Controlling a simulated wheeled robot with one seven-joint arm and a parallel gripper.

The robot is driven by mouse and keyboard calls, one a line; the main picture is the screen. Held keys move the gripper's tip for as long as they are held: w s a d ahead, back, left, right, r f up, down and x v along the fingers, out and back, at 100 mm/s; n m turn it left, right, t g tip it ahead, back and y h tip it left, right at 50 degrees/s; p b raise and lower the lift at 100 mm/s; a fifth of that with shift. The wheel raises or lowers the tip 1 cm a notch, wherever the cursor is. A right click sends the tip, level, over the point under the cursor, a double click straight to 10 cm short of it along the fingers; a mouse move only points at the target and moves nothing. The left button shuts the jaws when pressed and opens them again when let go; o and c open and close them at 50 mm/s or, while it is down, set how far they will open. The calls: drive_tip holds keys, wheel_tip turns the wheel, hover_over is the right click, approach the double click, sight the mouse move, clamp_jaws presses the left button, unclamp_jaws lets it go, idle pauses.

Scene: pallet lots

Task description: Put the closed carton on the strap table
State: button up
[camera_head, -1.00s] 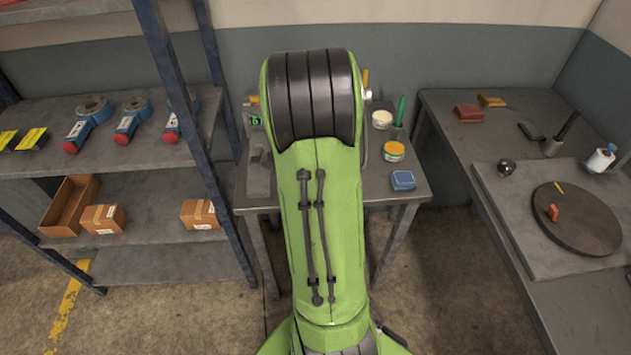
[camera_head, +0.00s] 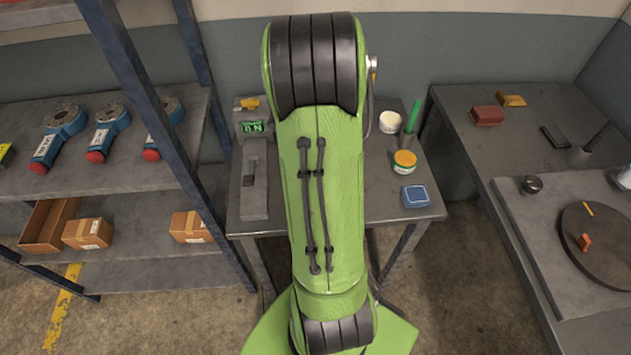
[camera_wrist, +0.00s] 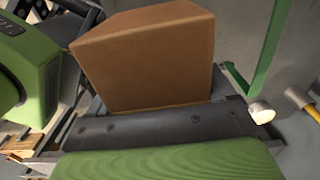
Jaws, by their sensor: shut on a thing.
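A plain brown carton (camera_wrist: 145,58) fills the upper middle of the wrist view, its visible faces shut and slightly tilted in the picture. My gripper (camera_wrist: 155,112) is shut on it, with grey finger parts at its lower sides. In the head view my green arm hides both the gripper and the held carton. A grey table (camera_head: 385,205) stands straight ahead, partly behind my arm. Another grey table (camera_head: 460,125) runs along the right. No label or strap shows which one is the strap table.
A shelf rack (camera_head: 150,190) on the left holds blue tools (camera_head: 108,130), an open carton (camera_head: 47,226) and closed cartons (camera_head: 88,233) (camera_head: 188,227). The table ahead bears jars (camera_head: 404,162), a blue box (camera_head: 415,196) and a grey device (camera_head: 254,180). A round plate (camera_head: 595,250) sits at right.

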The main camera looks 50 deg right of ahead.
wheel_tip(320, 180, down, 10)
drive_tip(key=b, duration=0.3)
drive_tip(key=shift+s+a, duration=0.15)
drive_tip(key=shift+r, duration=0.15)
drive_tip(key=o, duration=1.3)
